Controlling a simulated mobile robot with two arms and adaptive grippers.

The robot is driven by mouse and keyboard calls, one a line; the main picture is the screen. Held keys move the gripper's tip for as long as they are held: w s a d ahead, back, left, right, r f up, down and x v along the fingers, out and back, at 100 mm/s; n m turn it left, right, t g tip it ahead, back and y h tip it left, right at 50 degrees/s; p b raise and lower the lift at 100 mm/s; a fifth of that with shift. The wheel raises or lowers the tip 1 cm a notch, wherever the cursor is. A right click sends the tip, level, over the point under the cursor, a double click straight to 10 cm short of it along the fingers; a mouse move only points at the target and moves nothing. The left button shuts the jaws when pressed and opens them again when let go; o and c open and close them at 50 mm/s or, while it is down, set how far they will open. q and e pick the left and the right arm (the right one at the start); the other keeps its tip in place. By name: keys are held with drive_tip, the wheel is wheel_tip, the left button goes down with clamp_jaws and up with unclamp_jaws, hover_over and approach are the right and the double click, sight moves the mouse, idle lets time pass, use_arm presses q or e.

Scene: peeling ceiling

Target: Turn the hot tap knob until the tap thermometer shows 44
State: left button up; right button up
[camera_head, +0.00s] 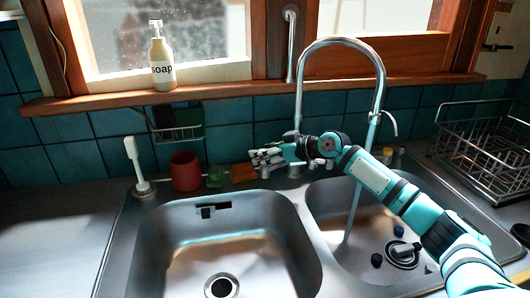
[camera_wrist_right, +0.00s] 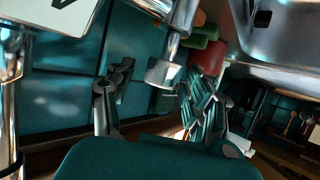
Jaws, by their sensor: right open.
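The chrome tap (camera_head: 378,75) arches over the right basin, and a stream of water (camera_head: 354,210) runs from it. My right gripper (camera_head: 268,157) is at the left side of the tap's base. In the right wrist view my right gripper (camera_wrist_right: 165,80) is open, with a metal knob (camera_wrist_right: 163,73) between its spread fingers; contact cannot be told. The gripper and forearm largely hide the knobs in the head view. A white panel (camera_wrist_right: 60,14) with a partly cut-off dark mark shows in the wrist view; no temperature reading is legible. My left gripper is not in view.
A red cup (camera_head: 185,171), a green sponge (camera_head: 215,176) and an orange sponge (camera_head: 242,172) stand left of my right gripper. A white brush (camera_head: 139,165) is further left. A wire dish rack (camera_head: 480,145) stands at right. The left basin (camera_head: 200,255) is empty.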

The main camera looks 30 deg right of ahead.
drive_tip(key=shift+s, duration=0.1)
drive_tip(key=v, duration=1.2)
